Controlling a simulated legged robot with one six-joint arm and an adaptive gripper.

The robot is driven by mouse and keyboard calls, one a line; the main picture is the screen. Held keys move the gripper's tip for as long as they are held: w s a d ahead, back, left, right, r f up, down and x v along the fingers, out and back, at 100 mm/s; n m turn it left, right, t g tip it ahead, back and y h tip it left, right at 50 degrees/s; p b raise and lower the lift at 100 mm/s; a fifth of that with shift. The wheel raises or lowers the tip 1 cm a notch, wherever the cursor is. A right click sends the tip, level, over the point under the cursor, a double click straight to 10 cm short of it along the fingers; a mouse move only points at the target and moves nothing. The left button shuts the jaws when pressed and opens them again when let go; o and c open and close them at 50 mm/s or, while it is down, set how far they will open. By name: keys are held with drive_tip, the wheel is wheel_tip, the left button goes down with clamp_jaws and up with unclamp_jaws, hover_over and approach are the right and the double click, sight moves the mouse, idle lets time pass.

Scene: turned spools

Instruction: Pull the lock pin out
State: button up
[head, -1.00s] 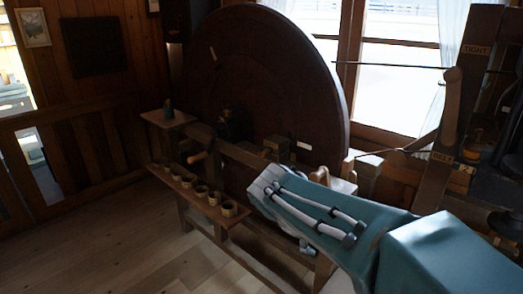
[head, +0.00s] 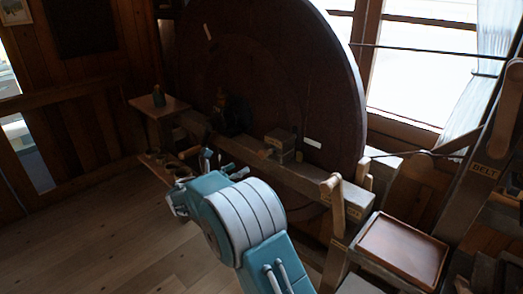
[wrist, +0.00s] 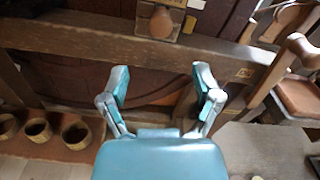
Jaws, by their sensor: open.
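A round wooden knob (wrist: 160,23), which looks like the lock pin's head, sticks out of a small block on the wooden beam in the wrist view. In the head view the knob (head: 268,152) shows small at the front of that block (head: 281,143), before the big dark wheel (head: 285,75). My gripper (wrist: 160,77) is open and empty. Its two fingers stand apart below the knob in the wrist picture, not touching it. In the head view my gripper (head: 218,164) is left of the block. Any shaft of the pin is hidden.
Several wooden cups (wrist: 75,132) stand on a low shelf at left. An upright wooden lever (head: 335,205) rises from the beam on the right, beside a brown-topped tray (head: 402,250). A small stand (head: 160,106) is at the back left. The floor at left is clear.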

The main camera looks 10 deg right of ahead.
sight(260, 155)
drive_tip(key=x, duration=1)
drive_tip(key=shift+w+d, duration=0.25)
drive_tip(key=shift+d, duration=0.05)
